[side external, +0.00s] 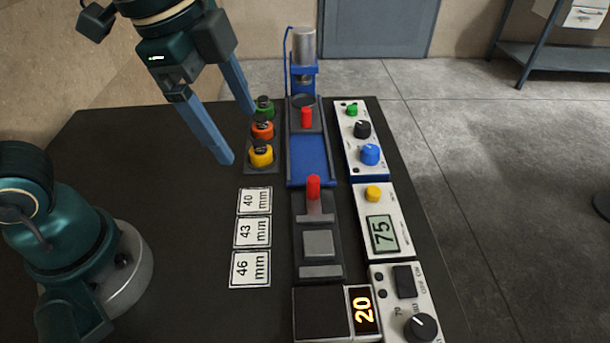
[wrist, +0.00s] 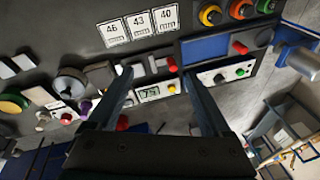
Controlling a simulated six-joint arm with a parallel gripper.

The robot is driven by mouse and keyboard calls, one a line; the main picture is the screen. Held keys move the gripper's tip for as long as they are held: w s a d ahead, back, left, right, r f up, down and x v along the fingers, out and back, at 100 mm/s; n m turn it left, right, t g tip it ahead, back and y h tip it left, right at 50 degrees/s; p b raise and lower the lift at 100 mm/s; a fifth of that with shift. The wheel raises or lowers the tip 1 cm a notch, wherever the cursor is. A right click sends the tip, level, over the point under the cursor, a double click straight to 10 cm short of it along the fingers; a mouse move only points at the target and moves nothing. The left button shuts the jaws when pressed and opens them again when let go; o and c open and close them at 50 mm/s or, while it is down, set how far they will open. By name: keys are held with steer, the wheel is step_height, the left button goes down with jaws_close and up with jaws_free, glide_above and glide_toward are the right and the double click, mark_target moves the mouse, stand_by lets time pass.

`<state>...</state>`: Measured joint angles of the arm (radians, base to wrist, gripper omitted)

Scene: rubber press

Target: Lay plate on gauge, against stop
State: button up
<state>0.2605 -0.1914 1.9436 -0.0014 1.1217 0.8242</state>
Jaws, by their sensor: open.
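The gauge (side external: 308,260) is a dark bed beside the unit that reads 75. A grey square slab (side external: 318,243) shows in its middle, with grey bars at both ends and a red knob (side external: 313,187) at the far end. I cannot tell whether this slab is the plate or part of the gauge, nor which bar is the stop. In the wrist view the gauge is partly hidden by my fingers. My gripper (side external: 238,135) is open and empty, well above the table, left of the press and the gauge. Its spread fingers also show in the wrist view (wrist: 157,73).
The blue-bedded press (side external: 308,160) stands beyond the gauge. Green, orange and yellow knobbed pieces (side external: 262,130) and number cards (side external: 252,232) are to the left. A dark square block (side external: 322,313) is at the near end. Pale flat pieces (wrist: 22,62) lie far left in the wrist view.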

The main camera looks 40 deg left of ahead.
steer(key=s+a+f+n+t, duration=0.2)
steer(key=s+a+n, duration=0.3)
steer(key=n, duration=0.7)
steer(key=shift+s+a+f+t+y, duration=0.25)
steer(key=shift+a+f+t+y, duration=0.1)
steer(key=shift+a+t+y, duration=0.1)
